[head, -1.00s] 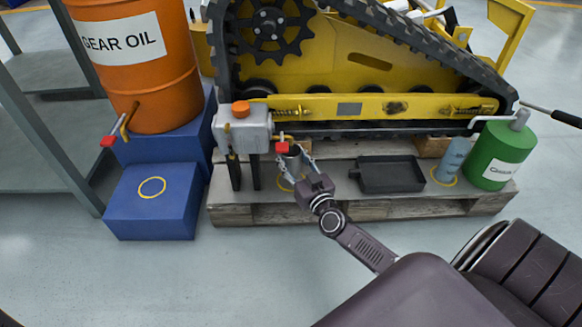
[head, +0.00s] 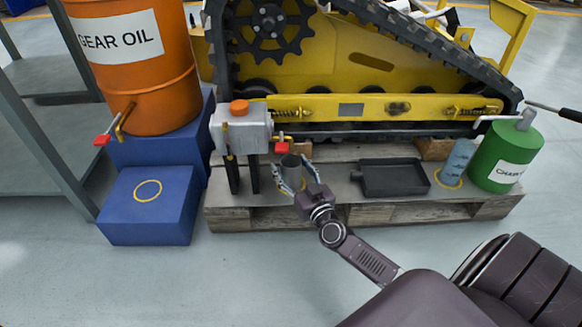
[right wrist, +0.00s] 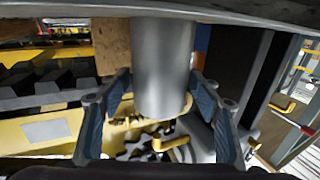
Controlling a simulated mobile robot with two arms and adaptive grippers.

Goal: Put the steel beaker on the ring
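The steel beaker (head: 292,166) stands upright on the pallet under the red-handled tap of a grey tank. It also fills the top middle of the right wrist view (right wrist: 162,65). My right gripper (head: 290,172) is open, with one finger on each side of the beaker. In the right wrist view its fingertips (right wrist: 161,78) flank the beaker closely; I cannot tell whether they touch it. A yellow ring (head: 147,181) lies bare on top of the low blue block (head: 150,220) at left. My left gripper is not in view.
The grey tank (head: 240,133) stands on dark legs left of the beaker. A black tray (head: 394,190), a blue-grey beaker (head: 456,158) on another yellow ring and a green can (head: 505,160) stand to the right. An orange gear oil drum (head: 150,85) stands behind the blue block.

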